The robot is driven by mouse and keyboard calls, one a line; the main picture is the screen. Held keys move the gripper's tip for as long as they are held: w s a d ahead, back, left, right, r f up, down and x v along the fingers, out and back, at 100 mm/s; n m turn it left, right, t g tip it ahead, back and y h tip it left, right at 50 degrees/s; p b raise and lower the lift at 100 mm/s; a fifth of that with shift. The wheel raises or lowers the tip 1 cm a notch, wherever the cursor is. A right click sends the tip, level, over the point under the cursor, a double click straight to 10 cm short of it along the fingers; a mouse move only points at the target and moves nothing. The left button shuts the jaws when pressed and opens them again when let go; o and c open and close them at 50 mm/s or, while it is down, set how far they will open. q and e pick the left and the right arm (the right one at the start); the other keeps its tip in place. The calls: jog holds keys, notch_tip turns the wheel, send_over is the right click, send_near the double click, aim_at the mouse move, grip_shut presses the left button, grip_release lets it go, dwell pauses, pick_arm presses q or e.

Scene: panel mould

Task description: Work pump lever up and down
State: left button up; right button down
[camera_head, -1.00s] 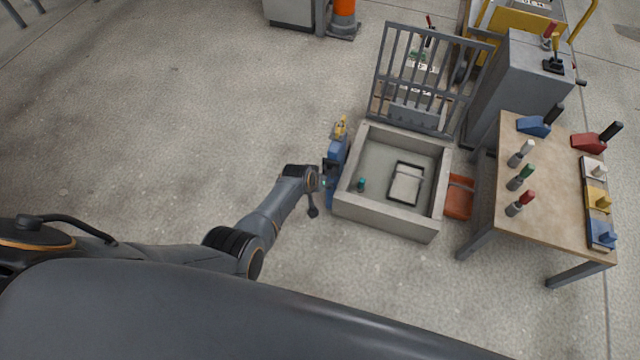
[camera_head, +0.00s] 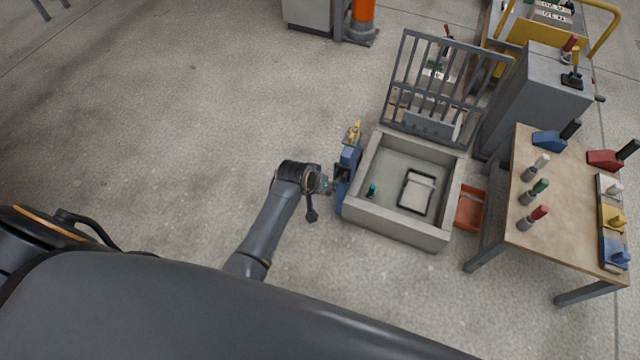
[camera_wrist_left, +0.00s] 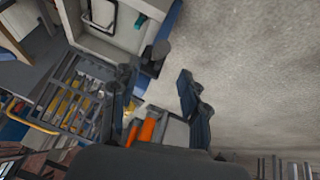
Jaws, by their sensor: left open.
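A blue unit with a yellow top (camera_head: 349,158) stands against the left wall of the grey mould box (camera_head: 395,232). It looks like the pump, but I cannot make out its lever. My left gripper (camera_head: 329,187) is at the left side of this unit, low beside the box. Whether it touches the unit is not clear. In the left wrist view my left gripper (camera_wrist_left: 157,88) has its two dark fingers spread, with nothing seen held between them. A teal-topped piece (camera_head: 372,189) is inside the box at its left side. My right gripper is not in view.
A barred grey panel (camera_head: 445,85) stands behind the box. An orange-red tray (camera_head: 470,208) lies right of it. A wooden table (camera_head: 540,200) with several coloured handles and a grey cabinet (camera_head: 535,100) are at the right. The floor at left is clear.

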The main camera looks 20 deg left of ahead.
pick_arm(q)
jog(key=shift+v, duration=1.2)
jog(key=s+a+f+m+g+p, duration=0.1)
jog(key=s+f+p, duration=0.4)
jog(key=s, duration=0.4)
jog(key=s+f+m+g+p, duration=0.15)
jog(key=s+f+p, duration=0.25)
jog(key=s+f, duration=0.45)
jog(key=s+a+f+g+p, duration=0.1)
jog(key=s+a+p, duration=0.1)
jog(key=s, duration=1.1)
jog(key=s+a+f+m+g+y+p, duration=0.1)
jog(key=s+a+p, duration=0.1)
jog(key=s, duration=1.1)
jog(key=shift+s+p, duration=0.2)
jog(key=shift+p, duration=0.25)
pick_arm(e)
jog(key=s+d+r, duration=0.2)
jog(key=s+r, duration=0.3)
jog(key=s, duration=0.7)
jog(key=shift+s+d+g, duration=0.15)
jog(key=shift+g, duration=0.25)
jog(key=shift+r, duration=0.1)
